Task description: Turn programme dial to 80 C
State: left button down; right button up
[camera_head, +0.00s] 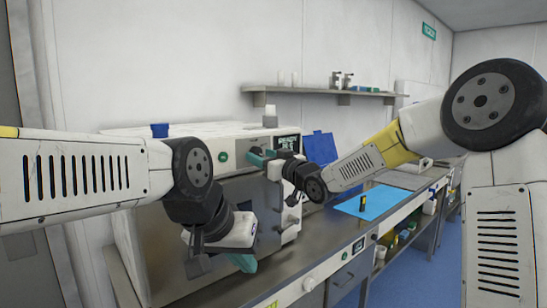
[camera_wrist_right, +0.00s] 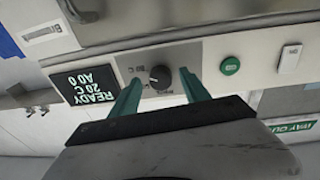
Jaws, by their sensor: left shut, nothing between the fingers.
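The programme dial (camera_wrist_right: 159,77) is a small black knob with a pale pointer mark on a grey panel in the right wrist view. My right gripper (camera_wrist_right: 160,84) is open, with its two teal fingers on either side of the dial; I see gaps, and no clear contact. The display (camera_wrist_right: 86,86) beside it reads READY, 20 C, A0 0. In the head view my right gripper (camera_head: 262,160) is at the upper front of the white machine (camera_head: 228,135) and hides the dial. My left gripper (camera_head: 243,262) is shut and empty, low in front of the machine's door.
A green button (camera_wrist_right: 230,66) and a white switch (camera_wrist_right: 289,59) are on the same panel. A steel worktop (camera_head: 312,235) carries a blue mat (camera_head: 366,200) to the right. A wall shelf (camera_head: 310,90) runs above. A blue item (camera_head: 159,130) stands on the machine.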

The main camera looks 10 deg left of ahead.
jog(key=v, duration=0.7)
jog(key=shift+s+d, duration=0.3)
jog(key=s+d+f+m+h, duration=0.2)
jog(key=s+d+m+h, duration=0.15)
jog(key=d+h, duration=0.45)
jog(key=s+d+f+m+h, duration=0.2)
jog(key=s+d+f+h, duration=0.15)
jog(key=d, duration=0.85)
jog(key=s+d+f+m+g, duration=0.2)
jog(key=s+d+f+g, duration=0.1)
jog(key=s, duration=0.7)
jog(key=s+d+f+m+g, duration=0.2)
jog(key=s+d+f+g, duration=0.1)
jog(key=s, duration=0.7)
jog(key=shift+s+d+h, duration=0.3)
jog(key=shift+d+h, duration=0.05)
jog(key=shift+d, duration=0.15)
